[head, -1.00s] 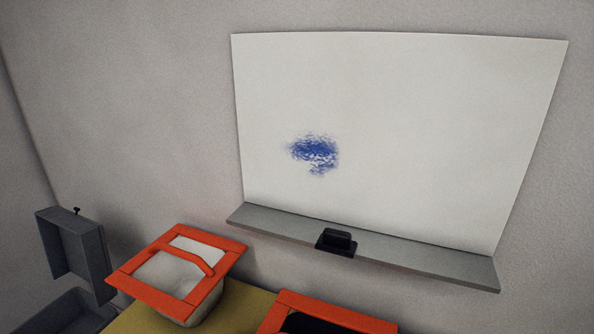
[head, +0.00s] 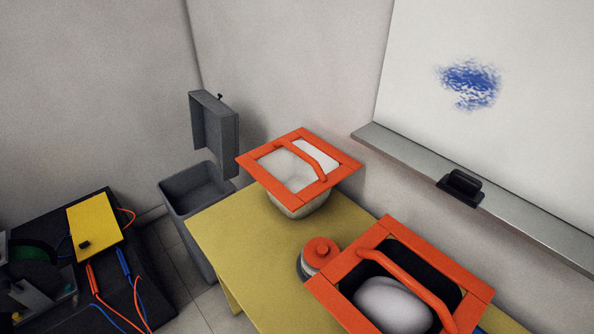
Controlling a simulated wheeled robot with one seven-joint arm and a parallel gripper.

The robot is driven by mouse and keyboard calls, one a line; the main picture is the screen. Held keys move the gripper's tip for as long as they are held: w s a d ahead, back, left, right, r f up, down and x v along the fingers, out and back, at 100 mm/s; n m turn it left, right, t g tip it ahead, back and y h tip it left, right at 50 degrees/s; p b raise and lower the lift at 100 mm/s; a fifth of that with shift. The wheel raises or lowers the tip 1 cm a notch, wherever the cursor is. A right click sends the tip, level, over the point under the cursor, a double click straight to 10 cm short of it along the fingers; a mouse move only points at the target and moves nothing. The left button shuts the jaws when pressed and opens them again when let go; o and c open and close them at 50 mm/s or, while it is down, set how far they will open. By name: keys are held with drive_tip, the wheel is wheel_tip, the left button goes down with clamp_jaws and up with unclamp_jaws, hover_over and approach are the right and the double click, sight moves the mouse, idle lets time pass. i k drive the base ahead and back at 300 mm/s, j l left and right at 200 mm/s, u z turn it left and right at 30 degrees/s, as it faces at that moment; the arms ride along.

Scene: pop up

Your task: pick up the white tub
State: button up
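A white tub (head: 294,205) with a wide orange square rim and an orange handle bar across its top stands on the yellow table (head: 232,252), near the back wall. Its inside looks pale, and I cannot tell whether anything lies in it. A second container (head: 324,284) with the same kind of orange rim and bar stands nearer, at the bottom of the view. It is dark inside and holds a rounded white object (head: 392,305). My gripper is not in view.
A grey bin (head: 199,188) with a raised lid stands left of the table. A dark bench with wires (head: 105,285) is at far left. The whiteboard ledge (head: 480,195) holds a black eraser (head: 461,188).

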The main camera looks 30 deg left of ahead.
sight(298, 177)
drive_tip(key=i+j, duration=0.15)
drive_tip(key=j, duration=0.3)
drive_tip(key=i+j+u, duration=0.1)
drive_tip(key=j, duration=0.3)
drive_tip(key=i+j+u, duration=0.1)
drive_tip(key=j, duration=0.3)
drive_tip(key=i+j, duration=0.2)
drive_tip(key=j, duration=0.25)
drive_tip(key=i+j+u, duration=0.1)
drive_tip(key=j, duration=0.3)
drive_tip(key=i+j, duration=0.2)
drive_tip(key=j, duration=0.15)
drive_tip(key=i+j+u, duration=0.15)
drive_tip(key=j, duration=0.25)
drive_tip(key=i+j, duration=0.25)
drive_tip(key=j, duration=0.15)
